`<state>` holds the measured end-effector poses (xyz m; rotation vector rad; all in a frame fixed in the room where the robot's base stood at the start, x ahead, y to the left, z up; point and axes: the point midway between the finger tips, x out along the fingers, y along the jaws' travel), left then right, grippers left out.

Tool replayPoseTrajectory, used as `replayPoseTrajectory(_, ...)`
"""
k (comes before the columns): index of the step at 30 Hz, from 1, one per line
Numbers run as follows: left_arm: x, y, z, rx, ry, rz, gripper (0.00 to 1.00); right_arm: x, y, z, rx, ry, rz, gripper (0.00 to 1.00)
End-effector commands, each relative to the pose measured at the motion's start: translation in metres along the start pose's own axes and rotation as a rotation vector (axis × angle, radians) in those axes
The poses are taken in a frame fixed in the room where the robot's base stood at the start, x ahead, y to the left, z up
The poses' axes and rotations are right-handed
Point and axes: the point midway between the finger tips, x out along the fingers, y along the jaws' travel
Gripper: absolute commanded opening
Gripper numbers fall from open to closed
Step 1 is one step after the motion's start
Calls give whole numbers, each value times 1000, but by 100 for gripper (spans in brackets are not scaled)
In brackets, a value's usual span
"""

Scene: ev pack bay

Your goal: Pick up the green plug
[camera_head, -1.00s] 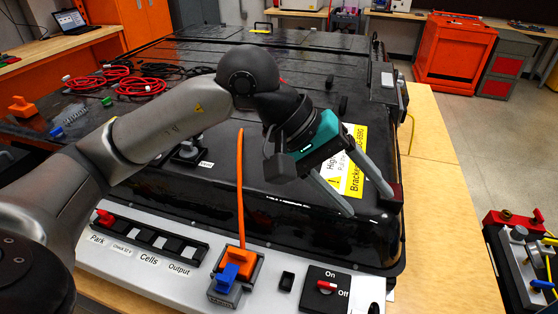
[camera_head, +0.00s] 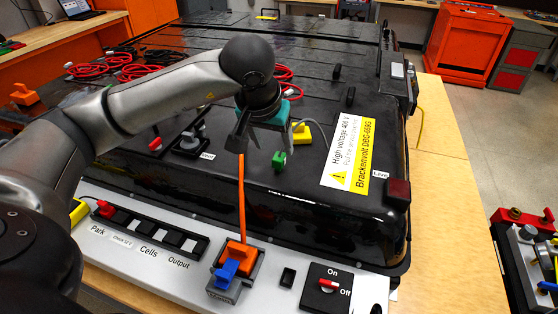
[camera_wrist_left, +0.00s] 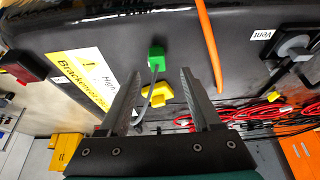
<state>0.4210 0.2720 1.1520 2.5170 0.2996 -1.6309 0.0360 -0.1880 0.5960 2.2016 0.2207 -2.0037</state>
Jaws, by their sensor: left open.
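The green plug (camera_head: 279,160) stands on the black pack lid, just left of the warning label. It also shows in the left wrist view (camera_wrist_left: 156,57), upper middle, beyond the fingertips and in line with the gap between them. A grey cable runs by it. My left gripper (camera_head: 260,130) is above the lid, close to the plug on its left in the head view. Its two fingers are spread and empty in the wrist view (camera_wrist_left: 160,73), and neither visibly touches the plug. My right gripper is in neither view.
A yellow plug (camera_head: 301,133) sits just behind the green one. An orange cable (camera_head: 241,200) rises from the orange connector (camera_head: 240,254) near my gripper. Red cables (camera_head: 118,66) lie at the back left. The lid's front right carries the yellow-and-white label (camera_head: 346,160).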

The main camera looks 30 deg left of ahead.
Motion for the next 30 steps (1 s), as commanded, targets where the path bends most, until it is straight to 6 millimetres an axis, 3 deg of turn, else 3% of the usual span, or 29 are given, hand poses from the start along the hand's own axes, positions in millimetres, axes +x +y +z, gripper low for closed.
replayPoseTrajectory(8,22,2,1,1,-5,0,65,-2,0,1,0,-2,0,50)
replayPoseTrajectory(15,57,4,0,-1,-3,1,65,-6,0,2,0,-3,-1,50)
replayPoseTrajectory(25,64,4,0,0,0,1,65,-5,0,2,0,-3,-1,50)
replayPoseTrajectory(30,63,4,0,0,0,1,46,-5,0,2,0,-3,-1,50)
